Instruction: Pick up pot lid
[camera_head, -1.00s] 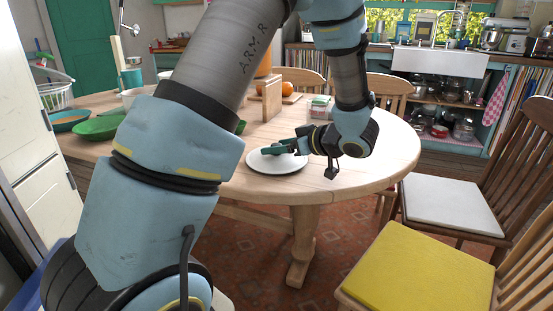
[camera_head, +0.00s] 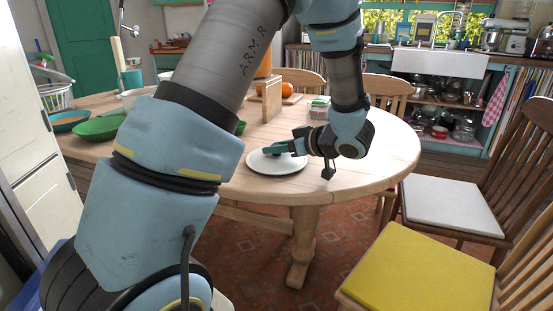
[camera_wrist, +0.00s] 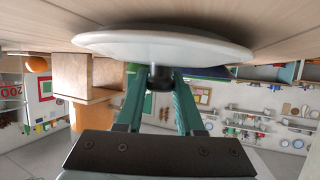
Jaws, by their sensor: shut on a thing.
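The pot lid (camera_head: 276,165) is a round white disc near the front edge of the wooden table. In the wrist view, the lid (camera_wrist: 165,42) shows edge-on with a short dark knob (camera_wrist: 160,77). My gripper (camera_head: 284,148) reaches in from the right, low over the lid. In the wrist view, the green fingers of my gripper (camera_wrist: 160,82) stand on both sides of the knob and are shut on it. I cannot tell whether the lid touches the table or is just clear of it.
A wooden block (camera_head: 271,99) and a small container (camera_head: 319,106) stand behind the lid. Chairs with a yellow seat (camera_head: 418,268) and a white seat (camera_head: 452,206) are at the right. The table (camera_head: 385,155) is clear at right.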

